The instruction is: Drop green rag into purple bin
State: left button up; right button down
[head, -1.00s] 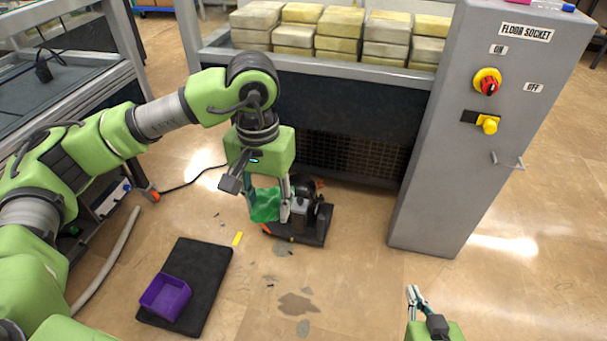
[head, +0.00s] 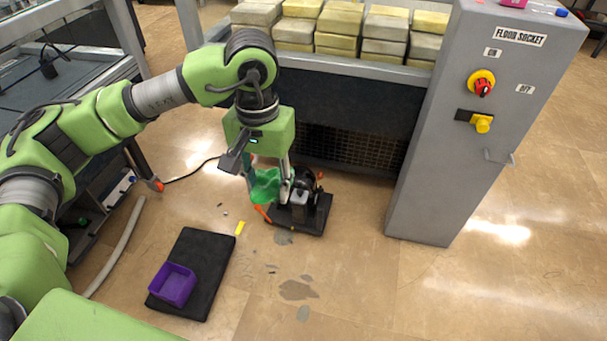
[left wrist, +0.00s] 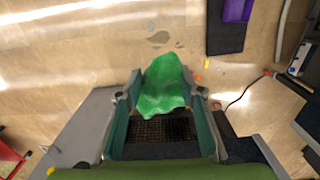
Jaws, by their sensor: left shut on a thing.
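The green rag (head: 265,187) hangs from my left gripper (head: 268,176), which is shut on it and holds it up beside the vacuum pump. In the left wrist view the rag (left wrist: 163,86) is between the two fingers. The purple bin (head: 173,284) stands open on the black mat, to the lower left of the gripper in the head view. Part of the bin (left wrist: 238,10) also shows at the top edge of the left wrist view. My right gripper is not in view.
A black mat (head: 207,254) lies under the bin. A grey cabinet (head: 440,150) stands at right.

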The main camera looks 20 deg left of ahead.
aim_at(173, 291)
jog(key=u, duration=1.9)
